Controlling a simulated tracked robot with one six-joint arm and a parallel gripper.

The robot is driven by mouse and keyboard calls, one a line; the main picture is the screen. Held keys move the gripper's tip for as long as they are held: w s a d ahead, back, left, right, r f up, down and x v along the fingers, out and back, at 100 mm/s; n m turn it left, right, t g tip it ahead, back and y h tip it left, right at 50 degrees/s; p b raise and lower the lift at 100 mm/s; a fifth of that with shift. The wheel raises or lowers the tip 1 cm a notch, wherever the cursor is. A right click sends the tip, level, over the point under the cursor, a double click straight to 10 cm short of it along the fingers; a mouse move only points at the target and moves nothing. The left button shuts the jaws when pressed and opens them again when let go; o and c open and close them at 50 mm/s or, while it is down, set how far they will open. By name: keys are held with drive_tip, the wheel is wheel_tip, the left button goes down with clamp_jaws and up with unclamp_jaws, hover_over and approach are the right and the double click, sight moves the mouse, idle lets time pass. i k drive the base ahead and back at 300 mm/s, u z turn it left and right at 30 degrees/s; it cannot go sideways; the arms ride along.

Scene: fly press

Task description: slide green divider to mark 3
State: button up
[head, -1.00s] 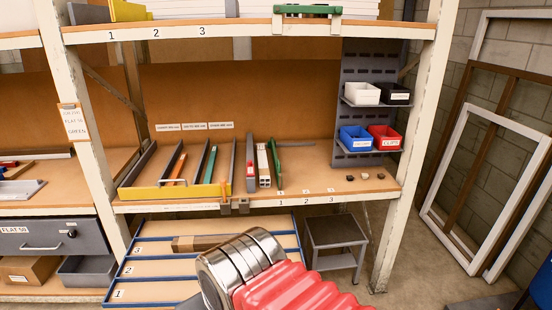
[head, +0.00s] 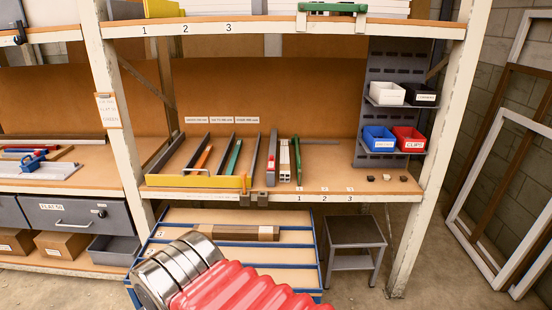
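A thin green upright piece (head: 297,160), which looks like the green divider, stands on the middle shelf (head: 330,178) just right of a white profile (head: 285,160). Its front end is close to the printed mark 1 (head: 299,198). Mark 2 (head: 325,198) and mark 3 (head: 350,198) follow to the right on the shelf's front edge. A green bracket-like piece (head: 332,7) also sits on the upper shelf, right of another 1, 2, 3 row (head: 228,28). My arm's metal rings and red bellows show at the bottom; my gripper is not in view.
A grey divider (head: 271,158) and a yellow-fronted tray (head: 195,182) stand left of the green piece. Small dark blocks (head: 387,178) lie right of mark 3. Blue bin (head: 379,140) and red bin (head: 409,140) hang behind. A grey stool (head: 355,235) stands below.

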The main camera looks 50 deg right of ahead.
sight(296, 140)
drive_tip(key=u, duration=1.15)
drive_tip(key=k, duration=0.85)
drive_tip(key=z, duration=1.3)
drive_tip(key=i, duration=0.85)
